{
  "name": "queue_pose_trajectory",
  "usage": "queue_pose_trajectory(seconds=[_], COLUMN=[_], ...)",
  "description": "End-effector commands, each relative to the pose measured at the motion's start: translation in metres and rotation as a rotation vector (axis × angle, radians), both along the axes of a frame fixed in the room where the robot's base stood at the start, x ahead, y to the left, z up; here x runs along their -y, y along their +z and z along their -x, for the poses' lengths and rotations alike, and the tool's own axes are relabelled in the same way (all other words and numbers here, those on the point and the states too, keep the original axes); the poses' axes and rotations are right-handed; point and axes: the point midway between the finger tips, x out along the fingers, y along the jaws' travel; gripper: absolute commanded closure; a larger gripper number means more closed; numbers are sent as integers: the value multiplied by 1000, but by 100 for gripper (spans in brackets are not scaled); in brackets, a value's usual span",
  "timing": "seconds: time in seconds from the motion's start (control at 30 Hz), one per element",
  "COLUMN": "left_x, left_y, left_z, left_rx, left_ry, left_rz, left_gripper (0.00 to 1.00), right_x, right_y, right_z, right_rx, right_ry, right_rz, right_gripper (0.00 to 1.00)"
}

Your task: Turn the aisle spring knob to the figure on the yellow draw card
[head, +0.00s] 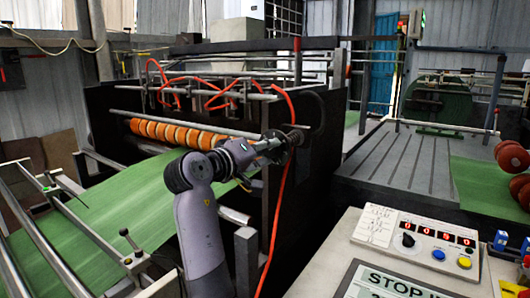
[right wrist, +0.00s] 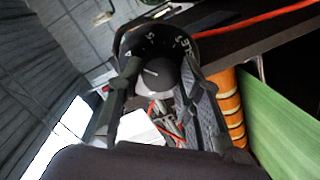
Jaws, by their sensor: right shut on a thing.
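The spring knob (right wrist: 158,74) is dark and round with a pale pointer line, and it shows in the right wrist view in front of a black dial (right wrist: 184,46) with white figures around its rim. My right gripper (right wrist: 160,84) has its fingers on both sides of the knob and is shut on it. In the head view, my right gripper (head: 278,144) reaches the knob's place on the dark machine side; the knob is mostly hidden there. The dial figures are too small to read surely. I cannot make out a yellow draw card. My left gripper is not in view.
A control panel (head: 330,255) stands at the lower right with a pale written card (head: 377,225), a red digit display (head: 446,237) and buttons. A red-orange hose (head: 275,215) hangs close by my right gripper. Green sheet (head: 130,205) runs beneath orange rollers (head: 175,132).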

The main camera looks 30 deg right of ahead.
Motion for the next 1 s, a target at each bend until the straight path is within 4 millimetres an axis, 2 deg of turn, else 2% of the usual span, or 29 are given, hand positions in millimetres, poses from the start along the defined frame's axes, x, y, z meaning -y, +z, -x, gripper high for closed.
queue_pose_trajectory(seconds=[0.17,0.2,0.5,0.8,0.87,1.0], left_x=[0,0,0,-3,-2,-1], left_y=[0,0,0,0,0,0], left_z=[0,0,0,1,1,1], left_rx=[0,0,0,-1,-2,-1], left_ry=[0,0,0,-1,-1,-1], left_rz=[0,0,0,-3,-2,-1], left_gripper=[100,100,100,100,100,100], right_x=[0,0,0,0,0,0], right_y=[-3,-3,-2,1,6,27], right_z=[0,0,0,0,0,0], right_rx=[-6,-6,-4,-1,0,2], right_ry=[-1,-1,-1,0,-1,1], right_rz=[-6,-6,-2,-1,-1,0], right_gripper=[94,65,46,46,46,46])
